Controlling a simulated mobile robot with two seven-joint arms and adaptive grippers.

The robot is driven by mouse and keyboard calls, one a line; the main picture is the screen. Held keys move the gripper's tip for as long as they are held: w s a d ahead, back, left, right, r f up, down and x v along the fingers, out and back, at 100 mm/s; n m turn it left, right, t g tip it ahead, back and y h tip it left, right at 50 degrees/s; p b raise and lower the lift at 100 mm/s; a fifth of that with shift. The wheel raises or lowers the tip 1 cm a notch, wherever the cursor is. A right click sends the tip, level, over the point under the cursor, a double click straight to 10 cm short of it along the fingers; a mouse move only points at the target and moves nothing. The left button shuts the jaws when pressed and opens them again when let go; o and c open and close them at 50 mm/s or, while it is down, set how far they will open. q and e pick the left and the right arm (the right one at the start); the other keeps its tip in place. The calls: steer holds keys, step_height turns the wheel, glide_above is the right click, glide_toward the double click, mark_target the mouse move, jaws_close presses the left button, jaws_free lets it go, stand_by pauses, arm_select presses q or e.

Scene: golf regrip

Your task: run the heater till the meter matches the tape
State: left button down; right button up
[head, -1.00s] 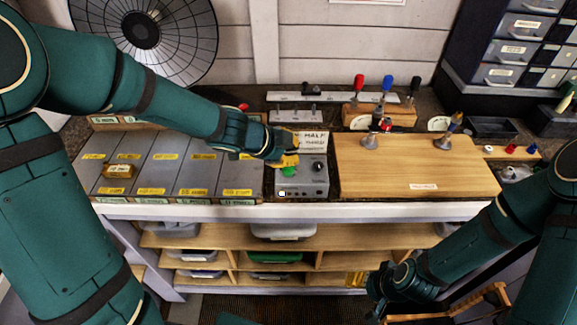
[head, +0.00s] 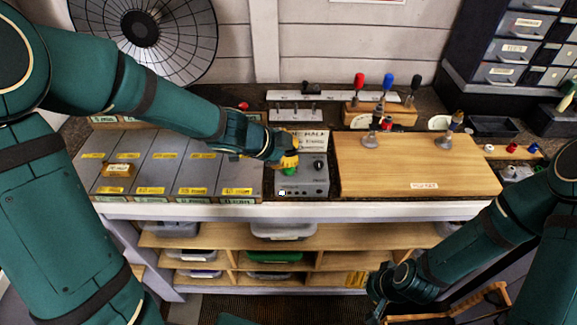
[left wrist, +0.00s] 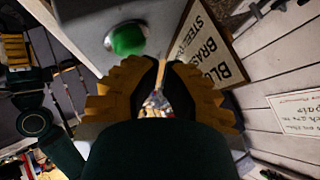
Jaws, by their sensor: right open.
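A grey control box (head: 302,184) stands at the front middle of the bench, with a black knob (head: 319,166) and a green button (head: 289,171). The green button also shows in the left wrist view (left wrist: 128,39). My left gripper (head: 288,160) has its yellow fingers just above and behind the button. In the left wrist view its fingertips (left wrist: 163,64) are close together with a narrow gap, and nothing is seen held. I cannot tell whether it touches the button. My right gripper (head: 379,290) is low at the right, open, away from the bench top. No meter reading or tape mark is legible.
A lettered card (head: 311,140) stands behind the box. A wooden board (head: 415,165) lies to the right, with upright tools on stands. Screwdrivers stand in a wooden rack (head: 400,117) behind.

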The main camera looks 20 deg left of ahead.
arm_select(q)
steer(key=shift+f+b, duration=0.4)
steer(key=shift+f, duration=0.2)
stand_by(0.8)
steer(key=shift+r, duration=0.1)
steer(key=shift+r+p, duration=0.9)
steer(key=shift+p, duration=0.15)
step_height(320, 180, up, 5)
steer(key=p, duration=0.5)
stand_by(0.6)
